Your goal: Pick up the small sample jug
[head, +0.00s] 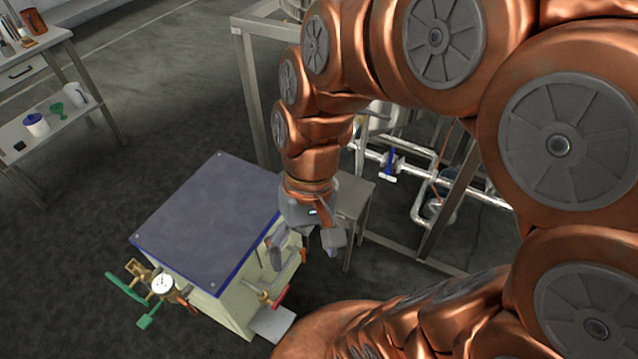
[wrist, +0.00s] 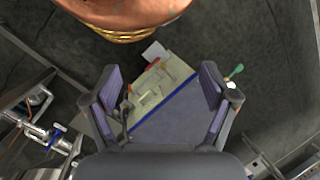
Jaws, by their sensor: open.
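My gripper (head: 304,244) is open and empty, pointing down by the right side of a dark-topped cabinet in the head view. In the wrist view my gripper (wrist: 161,82) has its two fingers wide apart, with the cabinet below between them. A white jug-like vessel (head: 75,95) stands on the lower shelf of the bench at the far left of the head view, well away from my gripper. A copper-coloured vessel (head: 34,21) stands on that bench's top. I cannot tell which one is the small sample jug. Neither shows in the wrist view.
The cabinet (head: 205,215) has a gauge (head: 163,285), green-handled valves and a red handle on its sides. A blue-lidded pot (head: 36,125) and a green funnel (head: 57,110) share the shelf. A grey stand and pipe frame are behind my arm. Floor between bench and cabinet is clear.

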